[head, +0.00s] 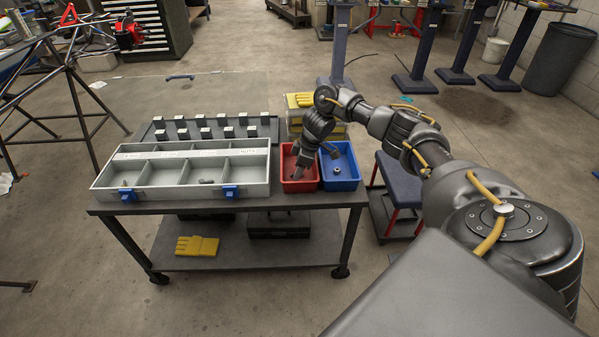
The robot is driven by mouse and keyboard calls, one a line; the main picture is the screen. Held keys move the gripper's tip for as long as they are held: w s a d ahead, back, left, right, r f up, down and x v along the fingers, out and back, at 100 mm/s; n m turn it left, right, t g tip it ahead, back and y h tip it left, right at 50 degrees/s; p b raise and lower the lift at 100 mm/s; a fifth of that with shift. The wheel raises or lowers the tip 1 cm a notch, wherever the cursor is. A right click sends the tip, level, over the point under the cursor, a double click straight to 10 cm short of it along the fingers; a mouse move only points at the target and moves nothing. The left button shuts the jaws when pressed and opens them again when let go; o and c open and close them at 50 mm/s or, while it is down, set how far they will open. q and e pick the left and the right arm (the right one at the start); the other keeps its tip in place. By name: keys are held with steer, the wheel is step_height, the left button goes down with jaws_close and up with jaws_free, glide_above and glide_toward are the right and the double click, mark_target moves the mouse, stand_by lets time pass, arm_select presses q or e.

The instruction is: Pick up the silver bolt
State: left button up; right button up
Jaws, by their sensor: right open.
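My right gripper (299,172) points down into the red bin (286,185) on the cart top and is open. The gripper covers much of the bin's inside, and I cannot tell whether a silver bolt lies under it. A small metal piece (208,181) lies in a compartment of the grey sorting case (180,190), and another (125,184) lies in its left compartment. Both are too small to tell whether either is a bolt. A small silver part (337,169), perhaps a nut, lies in the blue bin (341,184). My left gripper is not in view.
The bins and case share a dark cart top (330,199). A black rack of several grey blocks (212,132) stands behind the case. Yellow gloves (197,246) lie on the lower shelf. A blue-topped stool (400,178) stands right of the cart.

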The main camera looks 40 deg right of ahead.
steer(key=shift+c, duration=0.5)
steer(key=c, duration=0.9)
steer(key=shift+r, duration=0.1)
